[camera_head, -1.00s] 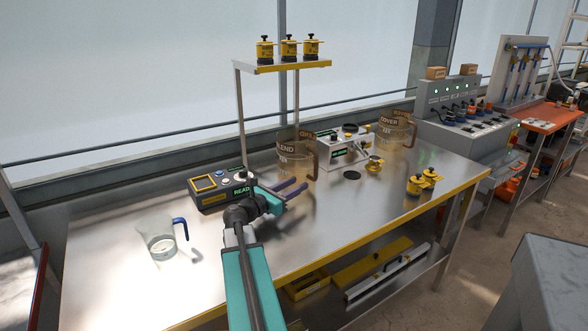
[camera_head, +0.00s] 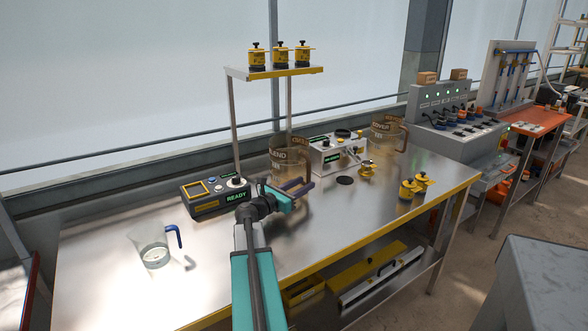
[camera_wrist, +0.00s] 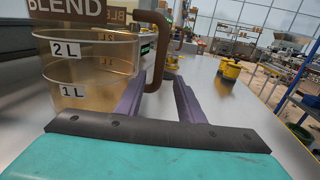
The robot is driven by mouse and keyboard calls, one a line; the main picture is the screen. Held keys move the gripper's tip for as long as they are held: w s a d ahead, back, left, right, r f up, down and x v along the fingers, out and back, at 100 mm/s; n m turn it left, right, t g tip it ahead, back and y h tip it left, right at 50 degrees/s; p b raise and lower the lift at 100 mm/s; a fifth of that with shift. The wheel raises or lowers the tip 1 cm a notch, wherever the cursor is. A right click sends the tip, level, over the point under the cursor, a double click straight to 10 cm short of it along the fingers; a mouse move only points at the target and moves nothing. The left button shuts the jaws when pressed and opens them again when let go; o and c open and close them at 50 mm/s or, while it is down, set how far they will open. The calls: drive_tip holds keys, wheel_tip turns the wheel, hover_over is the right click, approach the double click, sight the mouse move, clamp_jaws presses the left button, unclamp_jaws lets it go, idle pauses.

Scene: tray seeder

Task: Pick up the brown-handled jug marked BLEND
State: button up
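The BLEND jug (camera_head: 288,170) is a clear, brown-tinted jug standing upright on the metal bench, with a brown band and brown handle. In the wrist view the jug (camera_wrist: 85,85) fills the left side, with 2 L and 1 L labels. Its handle (camera_wrist: 156,60) stands at the fingertips, in the gap between them and nearer the left finger. My gripper (camera_head: 302,186) is open in front of the jug. In the wrist view my gripper's two purple fingers (camera_wrist: 162,80) are apart. I cannot tell whether a finger touches the handle.
A READY box (camera_head: 212,198) and a blue-handled jug (camera_head: 153,250) stand to the left. Behind the BLEND jug are a white device (camera_head: 338,155) and another brown-handled jug (camera_head: 388,135). Yellow pots (camera_head: 408,190) stand right. A shelf (camera_head: 275,73) rises behind. The front bench is clear.

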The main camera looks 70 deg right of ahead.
drive_tip(key=shift+x, duration=1.4)
drive_tip(key=shift+x, duration=2.6)
drive_tip(key=shift+w, duration=0.1)
clamp_jaws()
